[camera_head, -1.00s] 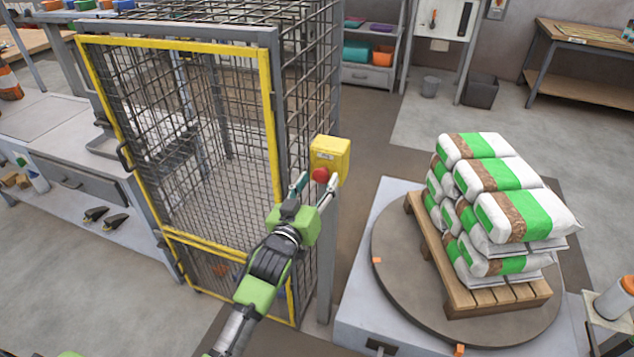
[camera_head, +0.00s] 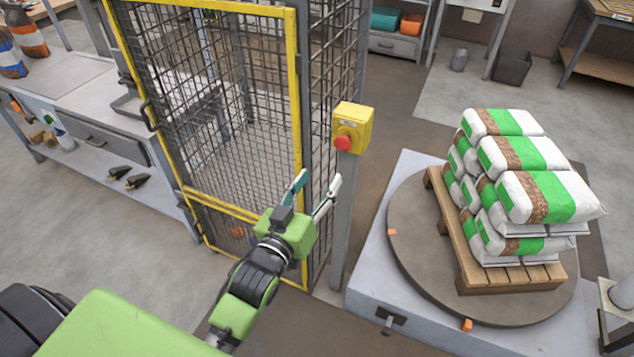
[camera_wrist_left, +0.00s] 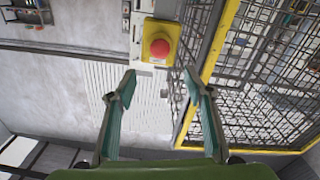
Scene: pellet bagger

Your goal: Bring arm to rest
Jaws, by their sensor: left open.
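My left gripper (camera_head: 316,188) is open and empty in the head view, in front of the cage post and below the yellow button box. The gripper also shows in the left wrist view (camera_wrist_left: 160,92), its two fingers apart with nothing between them. The yellow box (camera_head: 361,120) with its red button (camera_head: 343,143) is on the post, apart from the fingertips. In the left wrist view the red button (camera_wrist_left: 160,48) lies beyond the fingertips. My right gripper is not in view.
The mesh cage with its yellow-framed door (camera_head: 297,100) stands close to my left arm. To the right, stacked white and green bags (camera_head: 545,195) sit on a wooden pallet (camera_head: 462,235) on a round turntable (camera_head: 420,265). A workbench (camera_head: 85,150) stands at the left.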

